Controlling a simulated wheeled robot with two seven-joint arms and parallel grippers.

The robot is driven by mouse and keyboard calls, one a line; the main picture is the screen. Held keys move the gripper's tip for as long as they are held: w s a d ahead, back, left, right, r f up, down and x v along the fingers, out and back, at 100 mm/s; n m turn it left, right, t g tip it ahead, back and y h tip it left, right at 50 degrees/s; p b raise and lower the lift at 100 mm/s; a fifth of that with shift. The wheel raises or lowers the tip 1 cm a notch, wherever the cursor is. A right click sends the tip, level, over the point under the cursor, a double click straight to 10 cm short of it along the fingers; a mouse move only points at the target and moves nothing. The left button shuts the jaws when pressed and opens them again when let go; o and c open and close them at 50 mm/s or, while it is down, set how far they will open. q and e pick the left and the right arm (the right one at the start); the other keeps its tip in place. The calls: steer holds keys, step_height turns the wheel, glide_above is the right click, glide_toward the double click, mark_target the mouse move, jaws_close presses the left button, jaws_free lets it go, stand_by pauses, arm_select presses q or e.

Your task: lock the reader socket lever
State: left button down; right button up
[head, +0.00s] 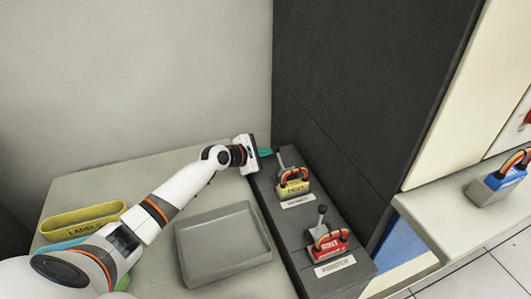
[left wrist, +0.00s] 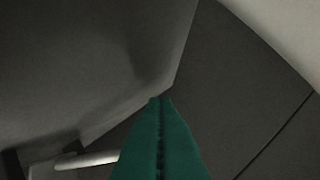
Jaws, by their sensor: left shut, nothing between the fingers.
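My left gripper (head: 268,152) reaches in from the left to the far end of the dark ledge. Its teal fingers (left wrist: 160,140) are shut together with nothing between them. Beside the fingertips is the far socket's grey lever (head: 281,158), leaning back; I cannot tell whether they touch. The far socket holds a yellow plug (head: 293,188) with looped cables. Its white label (head: 298,201) is too small to read surely. In the left wrist view a pale rod (left wrist: 88,160), perhaps the lever, lies left of the fingers. My right gripper is not in view.
A nearer socket with a red plug (head: 328,246) and an upright lever (head: 322,212) sits on the ledge (head: 285,225). A dark wall (head: 350,90) rises behind. A grey tray (head: 222,242) and a yellow bin (head: 82,220) are on the table. A blue plug (head: 508,178) is far right.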

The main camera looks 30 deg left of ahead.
mark_target(275, 150)
arm_select(q)
steer(key=shift+s+d+r+p, duration=0.1)
steer(key=shift+r+p, duration=0.25)
steer(key=shift+p, duration=0.15)
